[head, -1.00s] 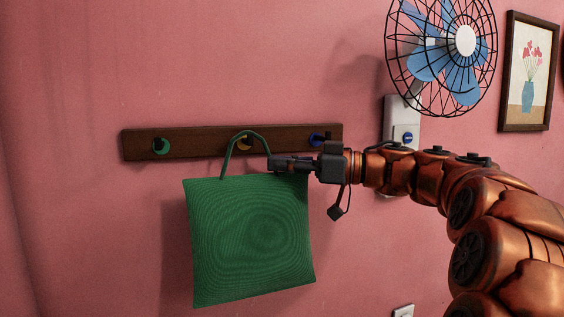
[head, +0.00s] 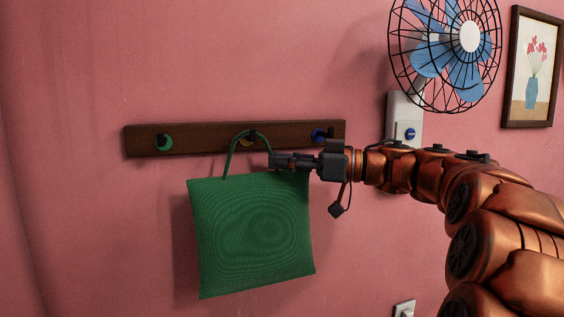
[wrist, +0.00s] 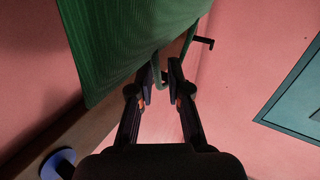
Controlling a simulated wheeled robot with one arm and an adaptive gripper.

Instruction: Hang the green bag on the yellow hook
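The green bag (head: 255,235) hangs nearly upright, slightly tilted, in front of the pink wall. Its looped handle (head: 231,155) rises across the rack. My gripper (head: 272,161) is at the right side of the handle, just above the bag's top edge, and appears closed on the strap. In the wrist view, the strap passes at the fingertips (wrist: 161,72), and the bag (wrist: 125,40) fills the upper left. The yellow hook (head: 252,136) is at the top of the loop, its disc mostly hidden. I cannot tell whether the handle is over its dark peg.
A dark wooden rack (head: 205,139) bears the hooks. The green hook (head: 163,142) is free at left; the blue hook (head: 319,135) is close above my gripper.

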